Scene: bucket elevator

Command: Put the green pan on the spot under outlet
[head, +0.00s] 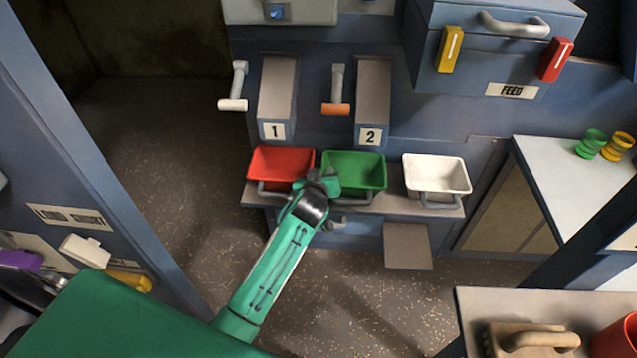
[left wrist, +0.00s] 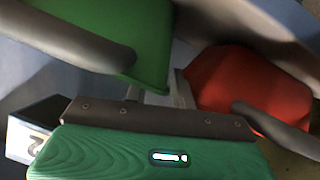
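The green pan (head: 356,168) stands on a narrow shelf (head: 395,204) in the middle of the head view, below the chute marked 2 (head: 372,100). It has a grey front handle and also shows at the upper left of the left wrist view (left wrist: 150,40). My left gripper (head: 318,184) is at the pan's left front corner, between it and the red pan (head: 281,162). In the left wrist view its fingers (left wrist: 165,95) are close to the green pan's edge; whether they grip it is unclear. The spot under the outlet cannot be clearly identified. My right gripper is out of view.
A white pan (head: 436,174) stands to the right on the same shelf. The chute marked 1 (head: 277,95) is above the red pan. Levers with white (head: 233,104) and orange (head: 335,109) grips stick out beside the chutes. A side counter (head: 570,185) is at the right.

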